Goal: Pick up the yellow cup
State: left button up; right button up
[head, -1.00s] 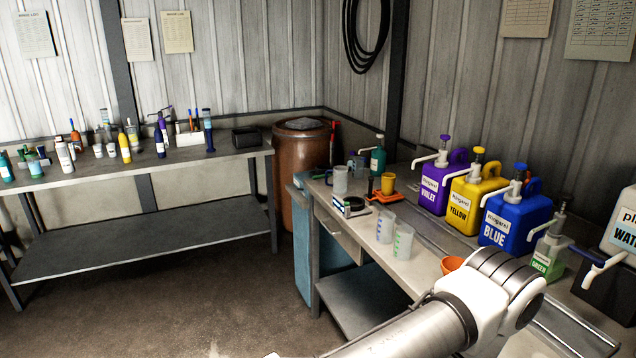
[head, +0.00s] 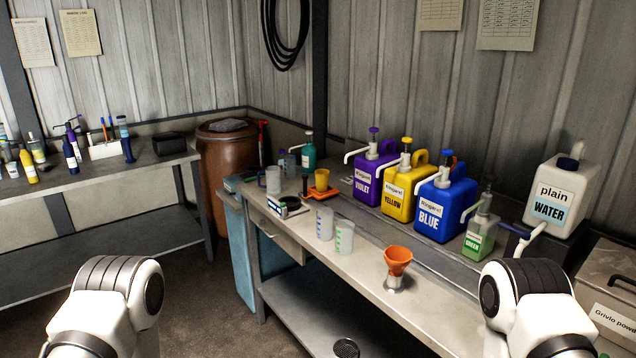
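The yellow cup (head: 322,179) stands upright on an orange base (head: 318,193) near the far end of the workbench (head: 368,308) in the head view. It is small and clear of both arms. Both of my arms show only as white and grey links at the bottom left and bottom right of the head view. Both grippers are outside the picture, so what they hold cannot be seen.
Two clear measuring cups (head: 325,223) and an orange funnel (head: 397,262) on a stand are on the nearer bench top. A scale (head: 288,206) and a clear mug (head: 273,180) stand left of the cup. Violet, yellow and blue (head: 440,208) pump jugs line the back.

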aim_at(321, 176)
jog(key=i+j+z, duration=0.25)
jog(key=z, duration=0.15)
jog(key=i+j+z, duration=0.2)
jog(key=j+z, duration=0.25)
jog(key=l, duration=0.1)
